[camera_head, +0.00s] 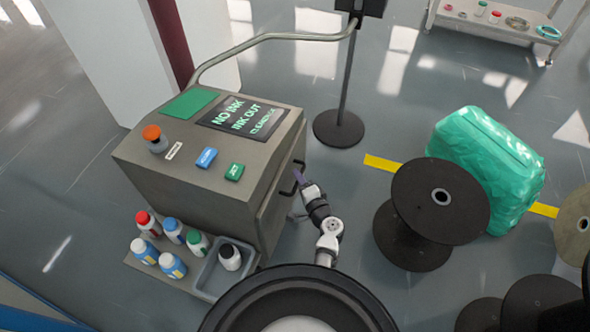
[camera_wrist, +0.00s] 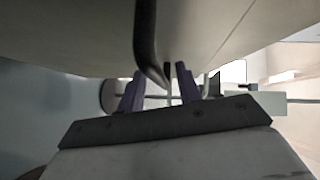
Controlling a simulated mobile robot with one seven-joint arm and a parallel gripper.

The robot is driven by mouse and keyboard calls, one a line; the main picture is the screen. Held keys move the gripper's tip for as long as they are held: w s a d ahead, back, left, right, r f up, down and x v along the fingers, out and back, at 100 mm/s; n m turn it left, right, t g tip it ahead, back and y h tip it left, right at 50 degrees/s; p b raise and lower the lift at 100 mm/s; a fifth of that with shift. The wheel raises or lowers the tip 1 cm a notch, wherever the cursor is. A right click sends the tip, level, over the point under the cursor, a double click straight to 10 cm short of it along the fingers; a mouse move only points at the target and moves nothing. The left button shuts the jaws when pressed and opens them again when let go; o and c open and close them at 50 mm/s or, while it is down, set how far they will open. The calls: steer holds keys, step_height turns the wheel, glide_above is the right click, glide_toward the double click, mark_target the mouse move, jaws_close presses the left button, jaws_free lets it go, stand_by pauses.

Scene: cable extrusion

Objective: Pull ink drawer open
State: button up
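The grey printer cabinet (camera_head: 205,165) stands left of my arm in the head view. Dark bar handles are on its right-hand side, one of them (camera_head: 299,166) near my gripper (camera_head: 298,178). The ink drawer's front is seen edge-on, and I cannot make out a gap around it. In the wrist view, a dark curved handle (camera_wrist: 146,45) comes down from the top and ends between the two purple fingers of my gripper (camera_wrist: 159,88). The fingers are apart, and I see no clear contact with the handle.
Several ink bottles (camera_head: 172,229) stand on a ledge at the cabinet's front, beside a grey bin (camera_head: 212,272) holding one bottle. A dark cable spool (camera_head: 440,200) and a green wrapped bundle (camera_head: 490,165) stand to the right. Floor between cabinet and spool is mostly clear.

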steer(key=shift+w+a+f, duration=0.1)
steer(key=shift+w+a, duration=0.15)
steer(key=shift+w, duration=0.2)
jaws_close()
